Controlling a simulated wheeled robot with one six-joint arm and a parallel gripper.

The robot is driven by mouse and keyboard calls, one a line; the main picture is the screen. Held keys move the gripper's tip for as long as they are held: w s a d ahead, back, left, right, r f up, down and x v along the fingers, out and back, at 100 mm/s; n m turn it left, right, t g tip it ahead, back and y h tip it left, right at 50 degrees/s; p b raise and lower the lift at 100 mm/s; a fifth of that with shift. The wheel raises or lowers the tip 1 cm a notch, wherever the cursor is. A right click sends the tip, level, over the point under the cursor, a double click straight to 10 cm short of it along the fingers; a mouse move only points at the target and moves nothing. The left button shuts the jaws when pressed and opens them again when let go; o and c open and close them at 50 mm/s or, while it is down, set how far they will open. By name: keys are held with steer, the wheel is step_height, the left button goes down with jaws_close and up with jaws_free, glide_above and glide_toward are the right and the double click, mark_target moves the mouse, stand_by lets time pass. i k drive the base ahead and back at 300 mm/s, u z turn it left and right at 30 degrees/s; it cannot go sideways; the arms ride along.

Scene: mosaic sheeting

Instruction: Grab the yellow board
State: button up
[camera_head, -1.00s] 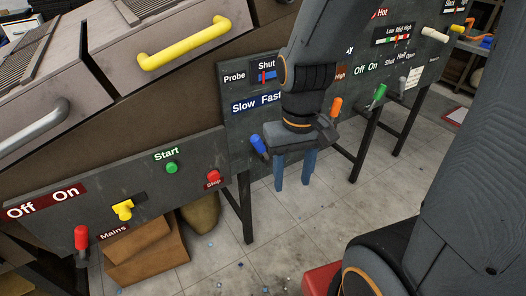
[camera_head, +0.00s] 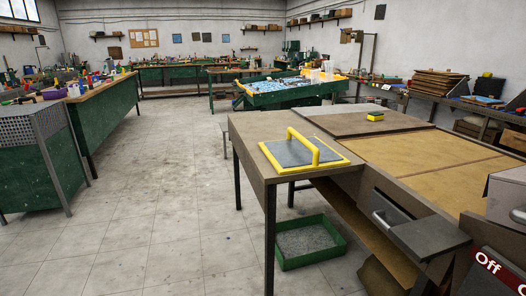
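The yellow board (camera_head: 283,153) is a flat grey plate with a yellow rim and a raised yellow bar handle. It lies flat on the near left end of a wooden-topped workbench (camera_head: 250,133). Nothing touches it from above. My gripper is not in view now, so its place relative to the board and its state cannot be seen.
A small yellow and dark block (camera_head: 375,116) sits on a brown panel farther back on the bench. A green tray (camera_head: 310,255) stands on the floor below. A grey box (camera_head: 508,200) and machine handle are at right. Open floor (camera_head: 165,190) lies to the left.

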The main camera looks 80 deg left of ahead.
mark_target(301, 153)
steer(key=u, duration=3.15)
steer(key=i, duration=2)
steer(key=z, duration=1.15)
steer(key=i, duration=0.55)
steer(key=z, duration=0.6)
